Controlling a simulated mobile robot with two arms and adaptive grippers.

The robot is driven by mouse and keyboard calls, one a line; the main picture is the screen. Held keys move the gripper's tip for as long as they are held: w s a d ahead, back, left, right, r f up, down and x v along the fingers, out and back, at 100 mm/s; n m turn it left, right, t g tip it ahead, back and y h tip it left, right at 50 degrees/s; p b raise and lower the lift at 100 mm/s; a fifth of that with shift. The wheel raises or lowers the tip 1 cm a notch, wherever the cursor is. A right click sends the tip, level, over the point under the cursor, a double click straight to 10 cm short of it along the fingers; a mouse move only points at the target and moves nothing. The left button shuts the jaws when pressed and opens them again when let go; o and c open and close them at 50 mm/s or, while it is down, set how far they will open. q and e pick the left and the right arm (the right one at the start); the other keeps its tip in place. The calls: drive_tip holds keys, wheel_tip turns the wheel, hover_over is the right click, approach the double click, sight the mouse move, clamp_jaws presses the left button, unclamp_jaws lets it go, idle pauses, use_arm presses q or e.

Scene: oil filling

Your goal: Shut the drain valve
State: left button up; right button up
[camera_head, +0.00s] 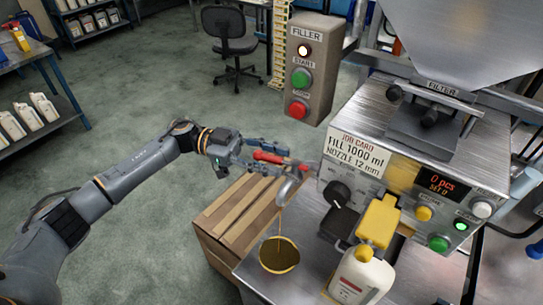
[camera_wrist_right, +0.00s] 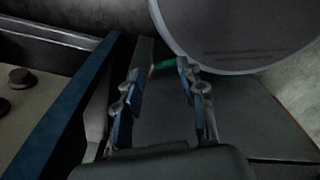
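The drain valve's red lever (camera_head: 268,157) shows in the head view at the left side of the filling machine. A curved metal spout (camera_head: 290,187) hangs below it. A thin stream of brown oil runs from the spout into a round dish (camera_head: 279,256), which holds oil. My left gripper (camera_head: 272,155) is at the red lever, its fingers overlapping it in view. Whether they grip the lever or are only beside it cannot be told. My right gripper (camera_wrist_right: 160,88) shows in the wrist view with its fingers apart and nothing between them.
A white bottle (camera_head: 362,277) stands under the yellow nozzle (camera_head: 378,220). The machine's control panel (camera_head: 440,195) is behind it. A wooden crate (camera_head: 235,215) stands left of the dish. A filler button post (camera_head: 307,68) and a chair (camera_head: 231,40) stand farther back.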

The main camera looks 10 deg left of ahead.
use_arm(q)
clamp_jaws()
drive_tip(key=m+g+b, duration=0.1)
drive_tip(key=g+b, duration=0.1)
drive_tip(key=w+m+g+y+b, duration=0.1)
drive_tip(key=m+g+b, duration=0.1)
drive_tip(key=b, duration=0.1)
drive_tip(key=shift+w+d+g, duration=0.15)
drive_tip(key=shift+g, duration=0.15)
unclamp_jaws()
drive_tip(key=shift+w+a, duration=0.1)
drive_tip(key=shift+a, duration=0.1)
drive_tip(key=v, duration=1.1)
drive_tip(key=shift+a, duration=0.3)
